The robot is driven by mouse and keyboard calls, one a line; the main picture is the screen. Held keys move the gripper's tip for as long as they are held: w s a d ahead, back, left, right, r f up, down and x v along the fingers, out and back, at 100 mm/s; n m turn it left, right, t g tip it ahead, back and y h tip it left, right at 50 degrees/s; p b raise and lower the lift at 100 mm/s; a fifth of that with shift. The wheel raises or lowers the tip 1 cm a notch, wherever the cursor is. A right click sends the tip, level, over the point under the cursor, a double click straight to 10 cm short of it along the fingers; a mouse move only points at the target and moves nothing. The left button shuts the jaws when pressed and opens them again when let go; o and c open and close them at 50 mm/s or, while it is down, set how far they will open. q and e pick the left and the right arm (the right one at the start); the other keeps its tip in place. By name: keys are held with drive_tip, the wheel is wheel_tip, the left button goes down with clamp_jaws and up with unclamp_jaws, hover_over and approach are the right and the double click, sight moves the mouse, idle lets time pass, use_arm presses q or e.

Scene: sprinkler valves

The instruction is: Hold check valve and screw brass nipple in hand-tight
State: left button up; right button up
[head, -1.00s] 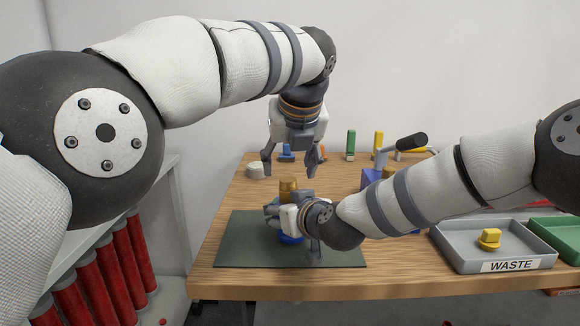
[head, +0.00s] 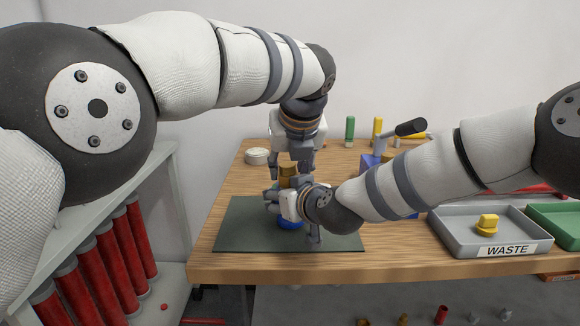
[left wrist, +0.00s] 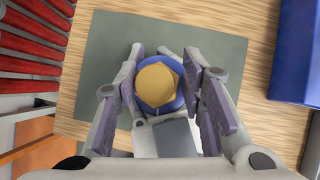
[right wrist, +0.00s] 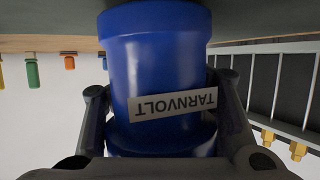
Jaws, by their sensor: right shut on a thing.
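The blue check valve (head: 291,224) stands upright on the dark green mat (head: 240,215). In the right wrist view its blue body (right wrist: 155,50) fills the middle, with an upside-down TARNVOLT label. My right gripper (head: 283,203) is shut on the valve from the side. The brass nipple (head: 288,170) stands upright at the valve's top; its hex end (left wrist: 157,84) shows from above in the left wrist view. My left gripper (head: 292,172) points down over it, fingers on either side with narrow gaps. The thread joint is hidden.
A grey WASTE tray (head: 448,233) holding a yellow part (head: 487,224) and a green tray (head: 560,222) lie at the right. A blue bin (left wrist: 295,50) is right of the mat. A white roll (head: 257,156) lies at the back left. Red cylinders (head: 120,240) stand in a left rack.

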sight(289, 164)
use_arm(q)
drive_tip(key=shift+d, duration=0.1)
drive_tip(key=c, duration=0.4)
drive_tip(key=o, duration=1.2)
drive_tip(key=shift+r, duration=0.15)
drive_tip(key=shift+r, duration=1.9)
drive_tip(key=shift+f, duration=0.15)
drive_tip(key=shift+f, duration=1.9)
